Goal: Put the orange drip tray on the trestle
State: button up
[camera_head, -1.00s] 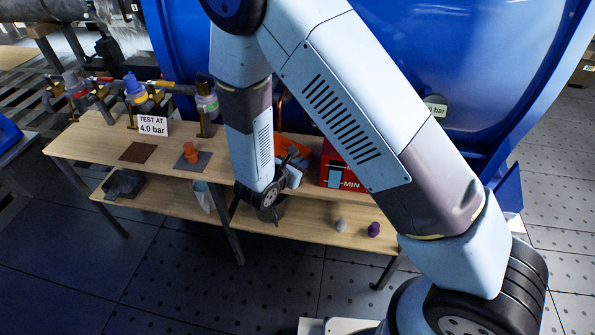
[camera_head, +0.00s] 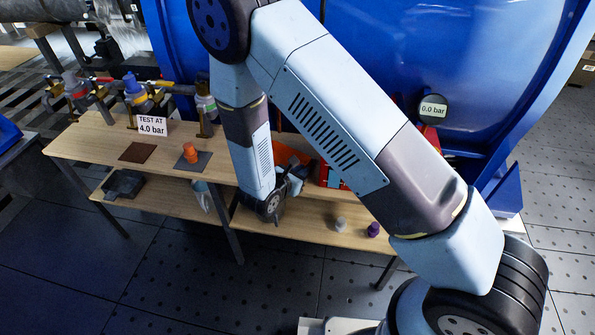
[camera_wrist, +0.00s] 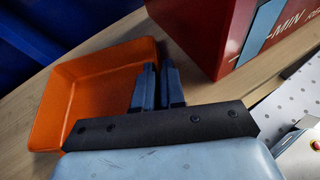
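The orange drip tray (camera_head: 292,152) sits on the wooden bench (camera_head: 75,143), partly hidden behind my arm. In the wrist view the tray (camera_wrist: 85,90) is an open, empty, shallow box at the left. My gripper (camera_wrist: 158,68) is at the tray's right wall, its two blue fingers close together with a narrow gap. Whether they pinch the wall cannot be told. In the head view my gripper (camera_head: 296,176) is just in front of the tray and partly hidden. I cannot tell which support is the trestle; a brown-topped stand (camera_head: 14,57) is at the far left.
A red box (camera_wrist: 215,35) stands close right of the tray. A "TEST AT 4.0 bar" sign (camera_head: 152,126), valves and an orange piece (camera_head: 190,153) on a grey pad are on the bench's left. The lower shelf holds a purple knob (camera_head: 374,229). A large blue tank is behind.

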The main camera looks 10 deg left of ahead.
jog(key=o, duration=0.4)
jog(key=shift+r, duration=0.1)
jog(key=v, duration=1.2)
jog(key=w+d+r+m+g+h, duration=0.3)
jog(key=d+r+m+g, duration=0.6)
jog(key=d+r+m, duration=0.95)
jog(key=s+d+r+m+t+y, duration=0.1)
jog(key=s+d+r+m+y, duration=0.3)
jog(key=d+r, duration=0.4)
jog(key=s+d+r+m+t+y, duration=0.1)
jog(key=s+d+r+m+y, duration=0.4)
jog(key=r, duration=0.6)
jog(key=s+d+m, duration=0.2)
jog(key=s+d, duration=0.1)
jog(key=s, duration=0.1)
jog(key=shift+s+r+t, duration=0.15)
jog(key=shift+r+t, duration=0.15)
